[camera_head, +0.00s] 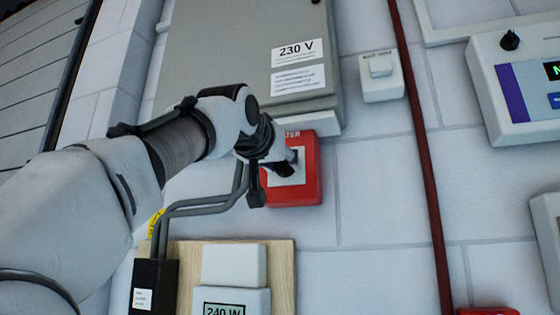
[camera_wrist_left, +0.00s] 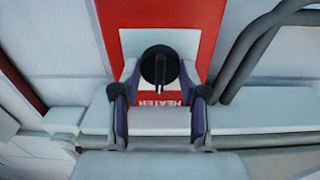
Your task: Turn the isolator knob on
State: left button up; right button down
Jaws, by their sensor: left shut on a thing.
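The isolator is a red box (camera_head: 308,190) with a pale plate on the wall, below the grey cabinet. Its black round knob (camera_wrist_left: 160,67) has a raised bar, which stands about upright in the left wrist view. The red box (camera_wrist_left: 195,22) shows there upside down, with the word HEATER on it. My left gripper (camera_wrist_left: 160,78) is shut on the knob, one finger on each side. In the head view my left gripper (camera_head: 282,165) reaches the box from the left and hides part of the knob and plate. My right gripper is in neither view.
A grey cabinet (camera_head: 225,60) marked 230 V hangs just above. Grey conduits (camera_head: 205,207) run close by on the left. A wooden board (camera_head: 285,265) with a 240 W display is below. A dark red pipe (camera_head: 420,130) runs down the wall at right.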

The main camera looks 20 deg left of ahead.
pick_arm(q)
jog(key=shift+r, duration=0.1)
jog(key=m+p, duration=0.2)
jog(key=m, duration=1.5)
jog(key=shift+r+m+p, duration=0.15)
jog(key=shift+m+p, duration=0.15)
jog(key=shift+m, duration=0.1)
jog(key=o, duration=1.1)
jog(key=shift+c, duration=0.2)
jog(key=shift+o, duration=0.5)
jog(key=shift+w, duration=0.15)
jog(key=shift+w+f, duration=0.1)
jog(key=shift+f, duration=0.1)
